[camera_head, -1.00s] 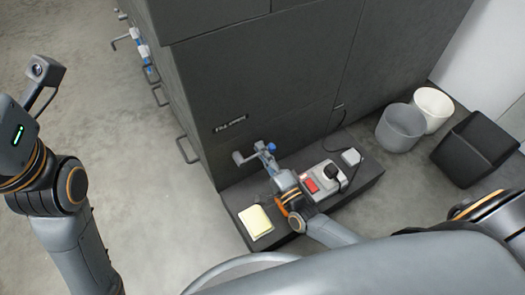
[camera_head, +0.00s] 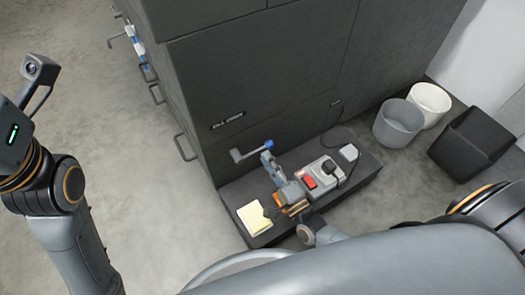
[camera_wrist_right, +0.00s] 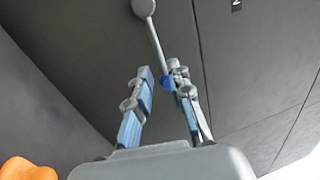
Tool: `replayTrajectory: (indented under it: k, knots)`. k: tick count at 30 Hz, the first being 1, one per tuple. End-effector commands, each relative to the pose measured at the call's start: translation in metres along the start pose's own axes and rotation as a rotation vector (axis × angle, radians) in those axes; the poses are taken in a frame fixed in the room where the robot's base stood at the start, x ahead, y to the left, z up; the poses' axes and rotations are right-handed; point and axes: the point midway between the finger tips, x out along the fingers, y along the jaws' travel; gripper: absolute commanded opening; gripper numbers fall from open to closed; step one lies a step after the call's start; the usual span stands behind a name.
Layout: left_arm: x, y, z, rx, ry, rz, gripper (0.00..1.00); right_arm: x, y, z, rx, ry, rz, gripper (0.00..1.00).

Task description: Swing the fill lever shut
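The fill lever is a grey arm (camera_head: 250,151) with a blue knob at its end, on the front of the dark cabinet (camera_head: 270,90). It points right and slightly up from its round grey pivot. The wrist view shows the lever arm (camera_wrist_right: 155,40) running down to the blue knob (camera_wrist_right: 166,84). My right gripper (camera_head: 267,160) is just below the knob. Its fingers (camera_wrist_right: 160,76) are apart, with the knob by the right-hand finger; I cannot tell whether they touch. My left arm is at the left edge of the head view; its fingers are not visible.
A low dark plinth (camera_head: 234,192) in front of the cabinet holds a yellow pad (camera_head: 254,217) and a grey box with a red switch (camera_head: 309,182). A grey bin (camera_head: 398,123), a white bin (camera_head: 430,104) and a black bin (camera_head: 470,147) stand right. Floor at left is clear.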

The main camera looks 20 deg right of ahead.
Motion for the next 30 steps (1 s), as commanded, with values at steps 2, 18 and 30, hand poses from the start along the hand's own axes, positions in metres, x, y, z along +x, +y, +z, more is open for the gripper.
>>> replayTrajectory:
  k: [2, 18, 30]
  knots:
    - [0.000, 0.000, 0.000, 0.000, 0.000, 0.001, 0.40, -0.013, 0.000, 0.000, 0.000, -0.001, 0.002, 0.20]
    - [0.000, 0.000, 0.000, 0.000, 0.000, 0.001, 0.40, -0.029, 0.000, 0.000, 0.000, 0.000, -0.001, 0.20]
    - [-0.003, -0.004, 0.010, -0.008, -0.062, -0.021, 0.40, -0.023, -0.026, 0.000, 0.000, 0.000, -0.001, 0.20]
